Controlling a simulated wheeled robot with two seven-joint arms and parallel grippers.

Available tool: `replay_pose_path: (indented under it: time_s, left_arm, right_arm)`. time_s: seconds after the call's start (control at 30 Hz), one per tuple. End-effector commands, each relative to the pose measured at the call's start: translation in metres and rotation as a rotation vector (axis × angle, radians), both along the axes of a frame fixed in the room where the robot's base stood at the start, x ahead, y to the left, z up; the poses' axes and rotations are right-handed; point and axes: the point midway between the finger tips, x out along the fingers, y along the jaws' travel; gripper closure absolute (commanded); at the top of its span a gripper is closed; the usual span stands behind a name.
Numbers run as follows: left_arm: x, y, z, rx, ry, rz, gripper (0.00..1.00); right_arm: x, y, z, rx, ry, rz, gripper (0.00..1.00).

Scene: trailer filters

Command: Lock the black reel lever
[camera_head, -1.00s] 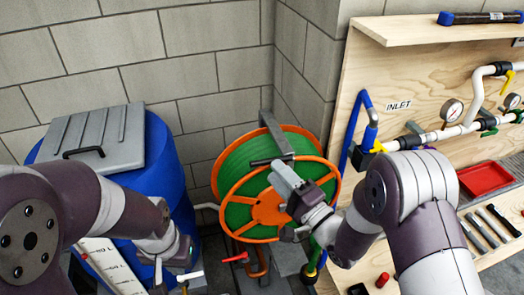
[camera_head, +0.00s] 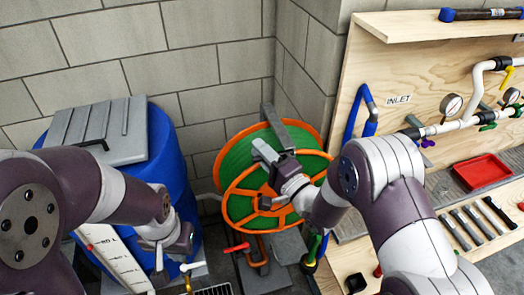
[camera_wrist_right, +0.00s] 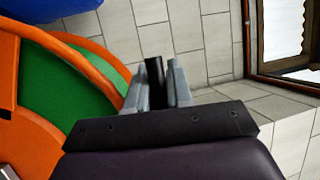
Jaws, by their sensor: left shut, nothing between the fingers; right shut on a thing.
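The hose reel (camera_head: 240,205), with orange rims and a green hose, stands against the corner wall. My right gripper (camera_head: 265,152) is at the upper face of the reel, in front of the grey bracket. In the right wrist view its fingers (camera_wrist_right: 158,88) are closed around a black bar, the black reel lever (camera_wrist_right: 155,80), whose upper end shows between them. In the head view the lever is mostly hidden by the gripper. My left gripper (camera_head: 160,260) is shut and empty, low in front of the blue barrel, left of the reel.
The blue barrel (camera_head: 175,165) with a grey lid (camera_head: 105,130) stands at the left. A red valve handle (camera_head: 237,248) is below the reel. At the right, a wooden panel carries pipes, gauges and a red tray (camera_head: 482,171). Tools lie below the tray.

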Motion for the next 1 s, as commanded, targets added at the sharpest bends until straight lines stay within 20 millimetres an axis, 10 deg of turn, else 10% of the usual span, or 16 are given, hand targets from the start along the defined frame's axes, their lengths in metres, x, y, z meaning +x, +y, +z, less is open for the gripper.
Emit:
replay_pose_path:
  time_s: [0.23,0.27,0.33,0.67,1.0]
  left_arm:
    - [0.0,0.0,-0.005,0.0,0.0,0.0,1.0]
    - [0.0,0.0,-0.005,0.0,0.0,0.0,1.0]
    - [0.0,0.0,-0.005,0.0,0.0,0.0,1.0]
    - [0.0,0.0,-0.008,0.0,0.0,0.0,1.0]
    - [0.0,0.0,-0.041,0.0,0.001,0.0,1.0]
  right_arm:
    - [0.0,-0.001,-0.003,-0.038,-0.014,-0.002,1.0]
    - [0.0,-0.001,-0.003,-0.038,-0.014,-0.002,0.73]
    - [0.0,-0.001,-0.003,-0.039,-0.013,-0.002,0.58]
    - [-0.004,-0.004,-0.006,-0.038,-0.014,-0.002,0.58]
    - [-0.065,-0.06,-0.024,-0.037,-0.012,-0.007,0.58]
